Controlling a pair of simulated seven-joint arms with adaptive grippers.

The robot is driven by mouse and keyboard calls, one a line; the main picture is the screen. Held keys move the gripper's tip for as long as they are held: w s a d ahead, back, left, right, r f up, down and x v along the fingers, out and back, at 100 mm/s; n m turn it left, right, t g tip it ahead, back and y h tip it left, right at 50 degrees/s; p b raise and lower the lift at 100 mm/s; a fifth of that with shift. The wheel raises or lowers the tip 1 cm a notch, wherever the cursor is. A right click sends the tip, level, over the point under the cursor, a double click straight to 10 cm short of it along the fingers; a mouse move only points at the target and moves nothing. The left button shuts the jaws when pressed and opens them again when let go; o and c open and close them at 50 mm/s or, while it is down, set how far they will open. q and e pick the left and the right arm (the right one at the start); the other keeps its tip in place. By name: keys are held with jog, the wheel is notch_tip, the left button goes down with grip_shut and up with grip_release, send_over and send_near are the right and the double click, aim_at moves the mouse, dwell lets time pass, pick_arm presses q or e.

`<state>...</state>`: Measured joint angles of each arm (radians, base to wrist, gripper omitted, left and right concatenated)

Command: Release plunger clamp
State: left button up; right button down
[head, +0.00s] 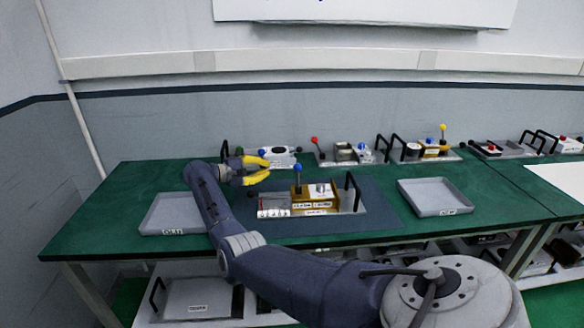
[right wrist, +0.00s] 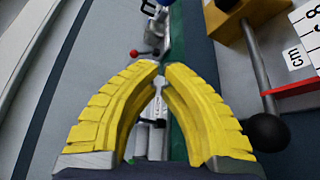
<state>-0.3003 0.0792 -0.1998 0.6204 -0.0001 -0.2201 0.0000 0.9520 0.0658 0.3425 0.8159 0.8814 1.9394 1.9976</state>
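The fixture on the blue-grey mat has a gold block (head: 318,196) and an upright lever with a blue knob (head: 297,168). I cannot tell which part is the plunger clamp. My right gripper (head: 268,168), with yellow fingers, is left of and behind the lever, empty and apart from it. In the right wrist view its fingers (right wrist: 161,70) curve inward, with a narrow gap between the tips. To their right there, a metal rod ends in a black ball (right wrist: 268,132), beside a gold block (right wrist: 238,14) and a cm scale (right wrist: 304,38). My left gripper is not in view.
A grey tray (head: 160,224) lies at the left of the green table and another (head: 436,196) at the right. A black handle (head: 353,190) stands on the fixture's right side. Several other fixtures line the back edge, including one with a red-knobbed lever (head: 315,141).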

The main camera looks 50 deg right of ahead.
aim_at(298, 176)
jog(key=shift+d, duration=0.1)
jog(key=s+d, duration=0.5)
jog(key=d, duration=0.2)
jog(key=shift+s+f, duration=0.15)
jog(key=shift+s, duration=0.25)
jog(key=shift+d, duration=0.1)
dwell(0.6)
